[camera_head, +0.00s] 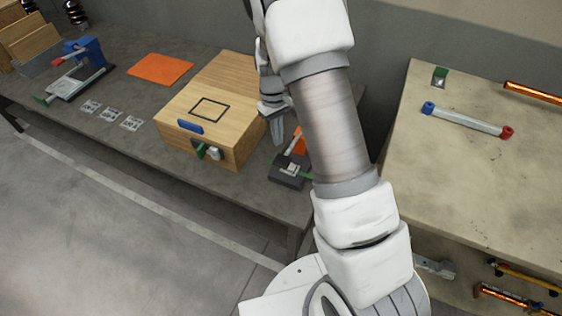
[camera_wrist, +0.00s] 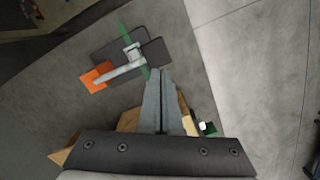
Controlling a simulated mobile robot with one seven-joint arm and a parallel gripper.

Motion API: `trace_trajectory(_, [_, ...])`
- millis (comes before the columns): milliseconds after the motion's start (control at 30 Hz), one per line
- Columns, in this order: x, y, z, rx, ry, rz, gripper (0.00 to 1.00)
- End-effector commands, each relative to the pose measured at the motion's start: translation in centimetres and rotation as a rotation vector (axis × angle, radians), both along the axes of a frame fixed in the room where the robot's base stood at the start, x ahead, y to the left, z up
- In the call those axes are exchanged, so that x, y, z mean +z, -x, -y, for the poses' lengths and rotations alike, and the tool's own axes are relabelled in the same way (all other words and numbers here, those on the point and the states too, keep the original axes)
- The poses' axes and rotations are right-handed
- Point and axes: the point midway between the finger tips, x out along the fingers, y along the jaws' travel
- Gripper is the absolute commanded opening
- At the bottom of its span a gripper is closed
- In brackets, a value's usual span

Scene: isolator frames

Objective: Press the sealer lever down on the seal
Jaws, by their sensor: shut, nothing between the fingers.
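The sealer (camera_head: 288,181) is a low dark grey base near the table's front edge, beside the wooden box. Its pale lever (camera_wrist: 118,71) runs from the base toward an orange square (camera_wrist: 94,80) at its far end; I cannot tell how high the lever stands. A thin green strip (camera_wrist: 126,36) crosses the base under the lever's pale block. My gripper (camera_head: 279,142) points down between the box and the sealer, its fingers together and empty. In the wrist view its fingertips (camera_wrist: 160,72) lie close to the sealer's edge, apparently above it; contact is not clear.
A wooden box (camera_head: 233,135) with a blue handle and green latch stands left of my gripper. An orange mat (camera_head: 160,69), several small printed cards (camera_head: 110,114) and a blue press-like device (camera_head: 85,53) lie further left. A separate table (camera_head: 465,180) is at right.

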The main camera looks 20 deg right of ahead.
Motion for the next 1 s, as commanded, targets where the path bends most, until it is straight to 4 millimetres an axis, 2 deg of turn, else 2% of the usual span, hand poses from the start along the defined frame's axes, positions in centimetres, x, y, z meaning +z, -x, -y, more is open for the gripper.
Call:
trace_trajectory(533, [-0.8,0.0,0.0,0.001,0.001,-0.003,0.00])
trace_trajectory(667, [-1.9,0.1,0.0,0.001,0.001,-0.003,0.00])
trace_trajectory(1000, [-6.2,0.5,0.2,0.002,0.001,-0.002,0.00])
